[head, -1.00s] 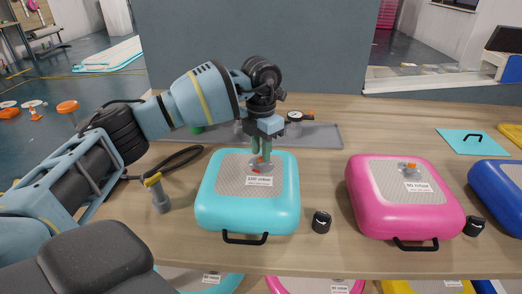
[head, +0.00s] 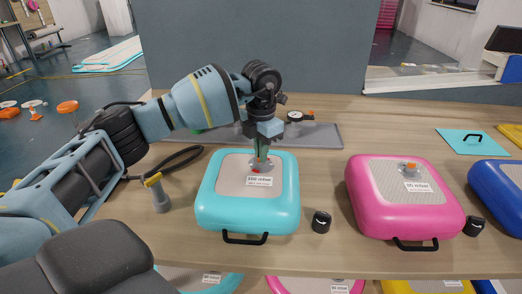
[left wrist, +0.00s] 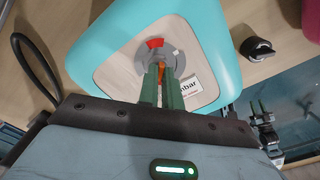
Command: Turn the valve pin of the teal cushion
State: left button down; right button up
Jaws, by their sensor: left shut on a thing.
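The teal cushion (head: 247,215) lies on the table in the middle of the head view, with a grey top panel, a white label and a black front handle. It fills the upper part of the left wrist view (left wrist: 215,38). Its round grey valve (left wrist: 141,59) has a red mark, and an orange valve pin (left wrist: 161,68) shows between my green fingers. My left gripper (head: 262,163) points down onto the valve and is shut on the pin; in the left wrist view its fingers (left wrist: 161,85) partly hide the valve.
A pink cushion (head: 395,210) with an orange valve pin lies to the right, and a blue one (head: 500,190) beyond it. A black cap (head: 321,221) stands between teal and pink. A grey tool with a yellow top (head: 157,193) stands left; a grey tray (head: 320,134) lies behind.

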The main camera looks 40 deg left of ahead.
jog(key=shift+w+r, duration=0.1)
pick_arm(q)
jog(key=shift+r+m+p, duration=0.1)
jog(key=shift+m+p, duration=0.2)
jog(key=shift+m, duration=0.8)
jog(key=m, duration=0.3)
jog(key=shift+m, duration=0.9)
pick_arm(e)
jog(key=shift+w+r, duration=0.6)
jog(key=shift+r, duration=0.05)
jog(key=shift+s, duration=0.35)
pick_arm(q)
jog(key=c, duration=1.6)
grip_release()
pick_arm(e)
jog(key=shift+w, duration=0.15)
